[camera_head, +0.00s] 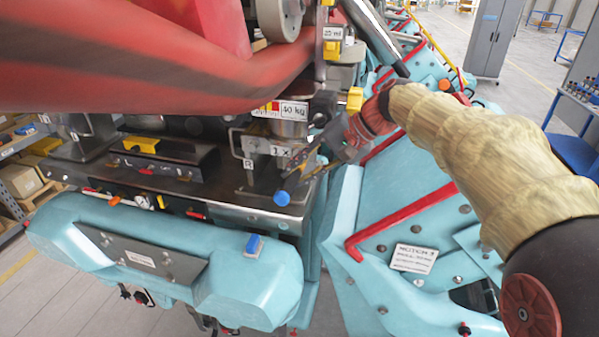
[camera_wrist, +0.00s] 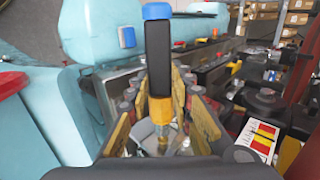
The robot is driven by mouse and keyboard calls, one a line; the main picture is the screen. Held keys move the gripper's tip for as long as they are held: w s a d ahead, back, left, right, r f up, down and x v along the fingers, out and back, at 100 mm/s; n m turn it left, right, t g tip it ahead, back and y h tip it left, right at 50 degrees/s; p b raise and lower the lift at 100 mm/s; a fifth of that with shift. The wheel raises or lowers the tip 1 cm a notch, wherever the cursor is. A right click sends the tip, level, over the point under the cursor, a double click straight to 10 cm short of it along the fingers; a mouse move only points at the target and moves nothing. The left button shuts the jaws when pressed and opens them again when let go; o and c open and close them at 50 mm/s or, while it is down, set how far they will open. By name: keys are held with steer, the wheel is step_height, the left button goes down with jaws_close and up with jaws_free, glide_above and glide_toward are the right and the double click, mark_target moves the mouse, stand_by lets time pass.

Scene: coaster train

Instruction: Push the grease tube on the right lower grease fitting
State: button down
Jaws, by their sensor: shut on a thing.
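My gripper (camera_head: 318,168) is at the side of the train's dark metal chassis, right of the plate marked R. In the wrist view my gripper (camera_wrist: 158,85) is shut on the grease tube (camera_wrist: 172,70), a black cylinder with a blue cap and an orange-yellow collar. The tube's brass-coloured nozzle end lies low between the fingers. In the head view the tube's blue cap (camera_head: 282,198) points down and left. I cannot make out the right lower grease fitting, nor whether the nozzle touches one.
A blue-green car body (camera_head: 400,215) with red rails lies close on the right. A rounded blue-green bumper (camera_head: 170,255) is in front. A red beam (camera_head: 150,65) crosses above. A 40 kg label (camera_head: 293,111) sits just above the gripper area. Crates and shelves stand at the left.

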mark_target(289, 188)
steer(key=shift+w+d+p, duration=0.3)
steer(key=shift+w+p, duration=0.05)
steer(key=shift+w, duration=0.45)
stand_by(1.3)
steer(key=shift+w+r, duration=0.1)
steer(key=shift+r, duration=0.1)
stand_by(2.8)
steer(key=shift+f, duration=0.15)
stand_by(0.8)
steer(key=shift+s+a+b, duration=0.15)
steer(key=shift+s+b, duration=0.3)
steer(key=shift+s, duration=0.05)
steer(key=shift+s+a+b, duration=0.35)
steer(key=shift+s+b, duration=0.1)
steer(key=shift+s, duration=0.55)
steer(key=shift+s+a+b, duration=0.4)
steer(key=shift+s+b, duration=0.05)
steer(key=shift+s, duration=0.5)
steer(key=shift+s+a+b, duration=0.35)
steer(key=shift+s+b, duration=0.1)
steer(key=shift+s, duration=0.55)
